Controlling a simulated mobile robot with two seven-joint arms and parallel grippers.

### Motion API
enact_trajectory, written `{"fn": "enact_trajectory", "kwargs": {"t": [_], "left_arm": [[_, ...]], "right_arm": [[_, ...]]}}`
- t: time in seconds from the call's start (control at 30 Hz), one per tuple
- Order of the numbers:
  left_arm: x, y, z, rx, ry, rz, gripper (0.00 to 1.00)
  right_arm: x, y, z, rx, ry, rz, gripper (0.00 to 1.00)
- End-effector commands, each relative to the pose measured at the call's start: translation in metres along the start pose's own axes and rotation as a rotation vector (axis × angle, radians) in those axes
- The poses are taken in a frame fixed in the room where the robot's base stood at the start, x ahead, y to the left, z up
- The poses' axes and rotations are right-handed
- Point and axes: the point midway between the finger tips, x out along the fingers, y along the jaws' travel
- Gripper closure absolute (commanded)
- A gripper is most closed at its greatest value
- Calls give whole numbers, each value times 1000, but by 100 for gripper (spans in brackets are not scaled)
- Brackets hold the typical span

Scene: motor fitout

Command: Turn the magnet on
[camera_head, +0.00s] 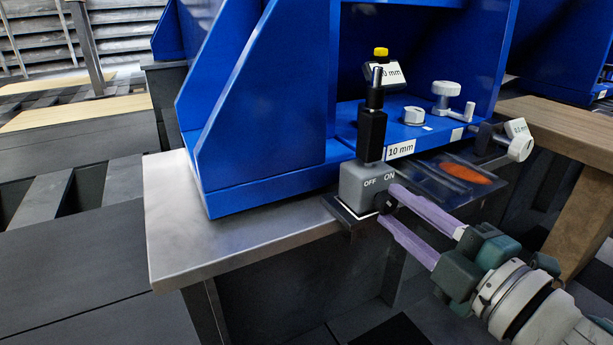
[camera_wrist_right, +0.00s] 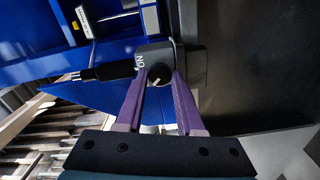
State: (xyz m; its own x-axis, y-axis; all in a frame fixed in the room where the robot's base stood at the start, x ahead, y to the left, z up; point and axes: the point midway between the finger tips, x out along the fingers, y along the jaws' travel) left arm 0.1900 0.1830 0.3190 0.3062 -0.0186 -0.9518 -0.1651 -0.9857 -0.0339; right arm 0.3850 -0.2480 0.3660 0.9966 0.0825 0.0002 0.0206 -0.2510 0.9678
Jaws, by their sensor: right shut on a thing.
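The magnet base (camera_head: 362,187) is a grey block marked OFF and ON, with a black post (camera_head: 372,130) rising from it. It sits at the front corner of the metal table, and it also shows in the right wrist view (camera_wrist_right: 150,55). A dark round knob (camera_wrist_right: 159,75) with a light pointer mark is on its front face. My right gripper (camera_head: 388,205) has purple fingers, one on each side of the knob, and is shut on it. In the right wrist view the fingers (camera_wrist_right: 159,80) reach the knob from below. My left gripper is not in view.
A blue fixture (camera_head: 270,125) stands on the metal table (camera_head: 170,215) behind the magnet. A "10 mm" label (camera_head: 401,149), grey knobs (camera_head: 446,90) and a yellow-topped part (camera_head: 381,53) are close by. A wooden bench (camera_head: 570,125) is at the right.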

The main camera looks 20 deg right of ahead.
Motion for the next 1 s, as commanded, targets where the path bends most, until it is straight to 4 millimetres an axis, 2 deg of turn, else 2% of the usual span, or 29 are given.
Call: {"fn": "enact_trajectory", "kwargs": {"t": [0.27,0.3,0.53,0.83,1.0], "left_arm": [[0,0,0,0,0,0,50],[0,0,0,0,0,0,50],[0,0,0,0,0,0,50],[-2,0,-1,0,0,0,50],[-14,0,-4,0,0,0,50]], "right_arm": [[0,1,0,1,1,2,100],[0,1,0,1,1,2,59],[0,0,0,2,1,1,33],[-3,0,0,3,-1,-1,33],[-28,3,-1,6,-4,-4,33]]}}
